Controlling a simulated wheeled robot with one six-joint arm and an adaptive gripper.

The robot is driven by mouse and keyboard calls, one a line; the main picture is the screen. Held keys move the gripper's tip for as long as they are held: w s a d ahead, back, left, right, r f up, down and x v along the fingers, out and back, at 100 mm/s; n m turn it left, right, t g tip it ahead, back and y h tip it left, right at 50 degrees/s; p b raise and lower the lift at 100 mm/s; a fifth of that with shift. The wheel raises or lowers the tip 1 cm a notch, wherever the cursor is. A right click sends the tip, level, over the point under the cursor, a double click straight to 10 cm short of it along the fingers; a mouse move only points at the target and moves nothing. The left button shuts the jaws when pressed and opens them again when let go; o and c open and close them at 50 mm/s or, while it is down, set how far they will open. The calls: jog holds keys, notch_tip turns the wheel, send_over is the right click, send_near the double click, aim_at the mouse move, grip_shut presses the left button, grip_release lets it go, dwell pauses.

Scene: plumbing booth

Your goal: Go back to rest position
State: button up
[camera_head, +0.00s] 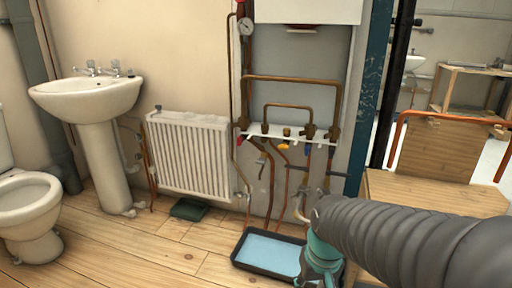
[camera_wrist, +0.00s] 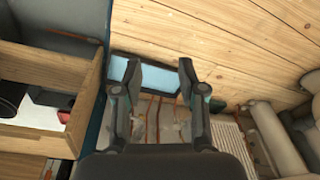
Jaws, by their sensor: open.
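My arm comes in from the lower right in the head view, and its grey ribbed sleeve covers part of the floor and the wooden unit. The end of the arm hangs near the black tray's right side; the fingertips are not clear there. In the wrist view my gripper (camera_wrist: 162,78) has its two dark fingers spread wide apart, with nothing held between them. The blue-bottomed tray (camera_head: 270,254) lies on the floor. It also shows beyond and between the fingers in the wrist view (camera_wrist: 155,77).
Copper pipes and valves (camera_head: 290,132) run on the wall behind the tray, beside a white radiator (camera_head: 189,155). A sink (camera_head: 87,96) and toilet (camera_head: 27,205) stand left. A wooden unit (camera_head: 434,150) and dark blue post (camera_head: 370,90) stand right. The plank floor (camera_head: 130,250) is clear at left.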

jog(key=s+d+r+t+p, duration=0.1)
jog(key=s+d+r+t, duration=0.1)
jog(key=r, duration=0.4)
jog(key=s+d+r+m+t+p, duration=0.1)
jog(key=s+d+r+t+p, duration=0.1)
jog(key=s+r, duration=0.3)
jog(key=shift+s+r+h, duration=0.2)
jog(key=shift+r+h, duration=0.1)
jog(key=shift+r, duration=0.2)
